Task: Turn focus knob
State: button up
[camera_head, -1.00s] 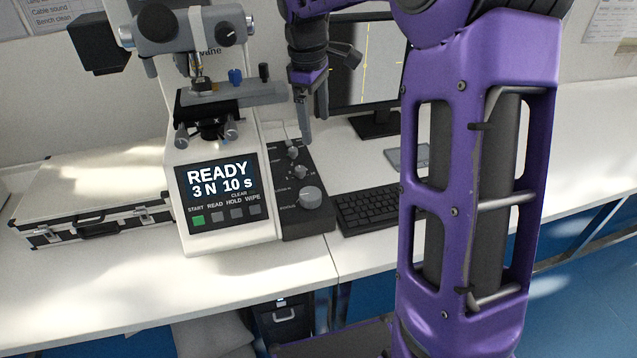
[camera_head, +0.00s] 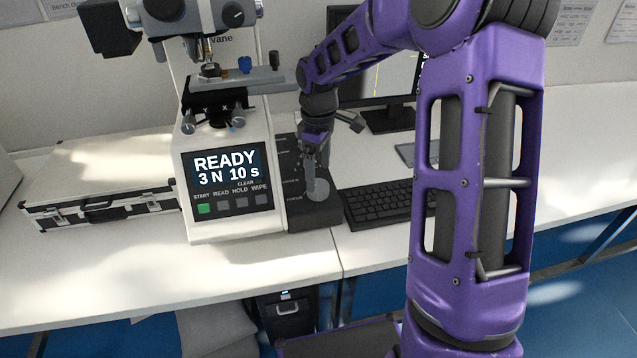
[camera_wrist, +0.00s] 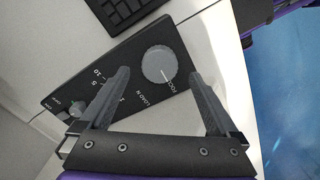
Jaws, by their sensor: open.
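The focus knob (camera_wrist: 159,64) is a round grey dial with a white pointer line, on the black control panel (camera_wrist: 123,65) beside the tester. In the wrist view it lies ahead of and between the two fingers of my gripper (camera_wrist: 157,93), which are open with nothing held. In the head view my gripper (camera_head: 316,178) points down over the focus knob (camera_head: 318,190) and partly hides it. Whether the fingertips touch the knob I cannot tell. The tester (camera_head: 180,212) shows READY, 3 N, 10 s on its screen (camera_head: 227,170).
A keyboard (camera_head: 387,202) lies right of the panel, with a monitor (camera_head: 337,22) behind. A closed case (camera_head: 100,175) is at left. The bench front is clear.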

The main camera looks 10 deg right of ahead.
aim_at(318, 185)
jog(key=shift+f, duration=1.9)
jog(key=c, duration=1.4)
